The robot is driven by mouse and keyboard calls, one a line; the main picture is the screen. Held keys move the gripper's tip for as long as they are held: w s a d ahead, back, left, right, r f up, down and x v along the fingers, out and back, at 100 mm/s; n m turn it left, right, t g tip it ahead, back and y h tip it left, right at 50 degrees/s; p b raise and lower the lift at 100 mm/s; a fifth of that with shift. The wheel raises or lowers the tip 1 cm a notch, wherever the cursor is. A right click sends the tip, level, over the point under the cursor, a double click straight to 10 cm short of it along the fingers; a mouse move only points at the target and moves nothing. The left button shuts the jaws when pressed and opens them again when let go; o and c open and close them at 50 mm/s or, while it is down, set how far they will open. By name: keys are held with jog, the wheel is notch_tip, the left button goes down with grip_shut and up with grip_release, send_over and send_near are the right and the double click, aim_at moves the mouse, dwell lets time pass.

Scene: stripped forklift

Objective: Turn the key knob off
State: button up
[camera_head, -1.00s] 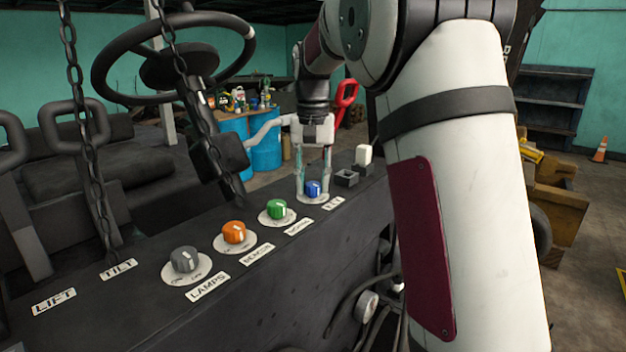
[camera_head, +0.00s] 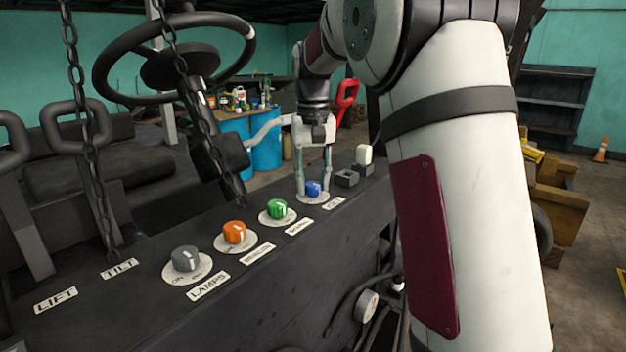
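The blue knob (camera_head: 313,189) sits on a round white plate at the far end of the row of knobs on the dark panel. The small label beside it (camera_head: 334,203) appears to read KEY, but is hard to read. My gripper (camera_head: 313,184) points down over the blue knob. Its two fingers are apart, one on the left and one on the right of the knob, with the tips low near the plate. The gap looks wider than the knob; I cannot tell whether a finger touches it.
Green (camera_head: 277,209), orange (camera_head: 234,232) and grey (camera_head: 186,259) knobs line the panel nearer me. A block with a white switch (camera_head: 363,155) is right of the gripper. The steering wheel (camera_head: 175,62) and hanging chains (camera_head: 77,95) are at left.

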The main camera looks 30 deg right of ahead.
aim_at(313, 183)
jog(key=shift+o, duration=1.3)
jog(key=shift+r, duration=0.1)
notch_tip(313, 183, up, 12)
